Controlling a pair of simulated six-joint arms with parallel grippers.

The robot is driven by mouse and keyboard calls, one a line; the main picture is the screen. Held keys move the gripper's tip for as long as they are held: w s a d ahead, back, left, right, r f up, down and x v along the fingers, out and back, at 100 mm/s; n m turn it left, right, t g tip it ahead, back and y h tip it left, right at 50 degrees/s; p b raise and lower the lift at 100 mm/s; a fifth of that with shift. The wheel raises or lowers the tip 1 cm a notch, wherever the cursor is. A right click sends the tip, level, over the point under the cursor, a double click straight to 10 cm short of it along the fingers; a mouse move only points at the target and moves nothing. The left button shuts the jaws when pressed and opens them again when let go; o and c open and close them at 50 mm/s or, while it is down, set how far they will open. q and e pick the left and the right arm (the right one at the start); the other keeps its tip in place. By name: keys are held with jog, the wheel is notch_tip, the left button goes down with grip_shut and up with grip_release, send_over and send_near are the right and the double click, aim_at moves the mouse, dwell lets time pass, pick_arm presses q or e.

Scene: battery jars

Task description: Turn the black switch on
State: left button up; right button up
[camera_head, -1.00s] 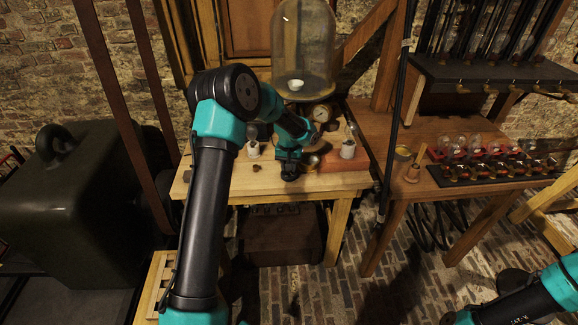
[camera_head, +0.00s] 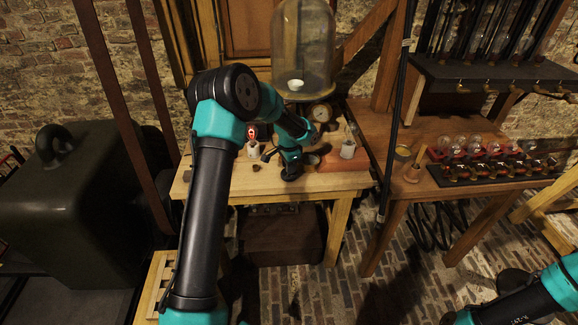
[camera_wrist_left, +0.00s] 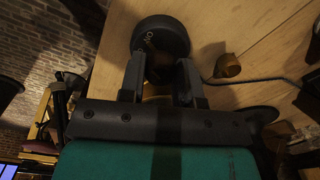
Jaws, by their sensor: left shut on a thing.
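The black switch shows in the left wrist view as a round dark knob (camera_wrist_left: 160,38) with pale lettering on its face. My left gripper (camera_wrist_left: 161,82) has one finger on each side below the knob and is shut on it. In the head view my left gripper (camera_head: 290,176) is low over the front of the wooden bench, and the switch is mostly hidden by it. A small red lamp (camera_head: 252,132) glows in the white holder (camera_head: 254,149) left of the gripper. Of my right arm only links show at the lower right.
A glass dome (camera_head: 303,45) and a round gauge (camera_head: 320,112) stand behind the gripper. A cable (camera_wrist_left: 260,80) runs over the bench in the left wrist view. The right table holds a rack of bulbs (camera_head: 490,155).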

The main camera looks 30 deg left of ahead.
pick_arm(q)
jog(key=m, duration=0.4)
dwell(0.6)
jog(key=o, duration=0.9)
jog(key=shift+r, duration=0.2)
notch_tip(320, 180, up, 17)
jog(key=shift+r, duration=0.1)
dwell(0.4)
